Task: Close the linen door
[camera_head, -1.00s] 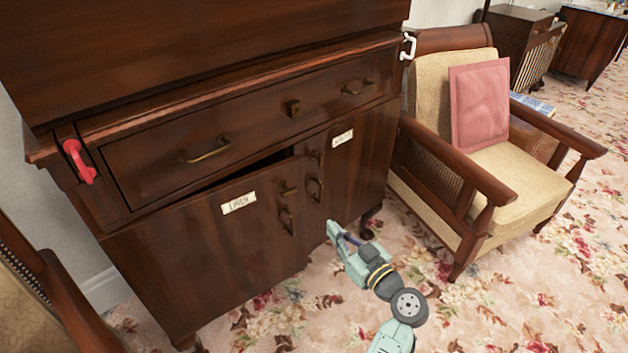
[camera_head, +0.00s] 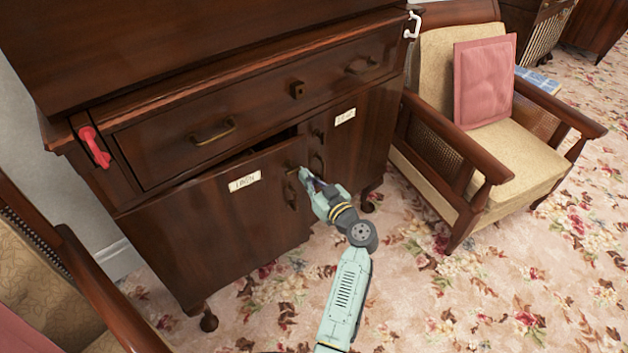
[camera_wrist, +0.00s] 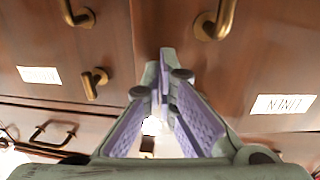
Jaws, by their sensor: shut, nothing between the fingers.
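The linen door (camera_head: 225,232) is the left lower door of the dark wooden cabinet and stands slightly ajar, with a dark gap along its top edge. Its white label (camera_head: 244,181) reads LINEN. A brass handle (camera_head: 291,194) and a latch sit near its right edge. My gripper (camera_head: 304,174) is shut and empty, with its tips close to that edge by the handle; I cannot tell whether they touch. In the wrist view the fingertips (camera_wrist: 166,55) meet, with the LINEN label (camera_wrist: 284,104) upside down at right and a brass handle (camera_wrist: 214,26) above it.
The right lower door (camera_head: 352,145) looks shut, and the drawer (camera_head: 240,122) above is closed. Armchairs stand right (camera_head: 490,135) and left (camera_head: 75,270). Floral carpet (camera_head: 450,290) is clear in front.

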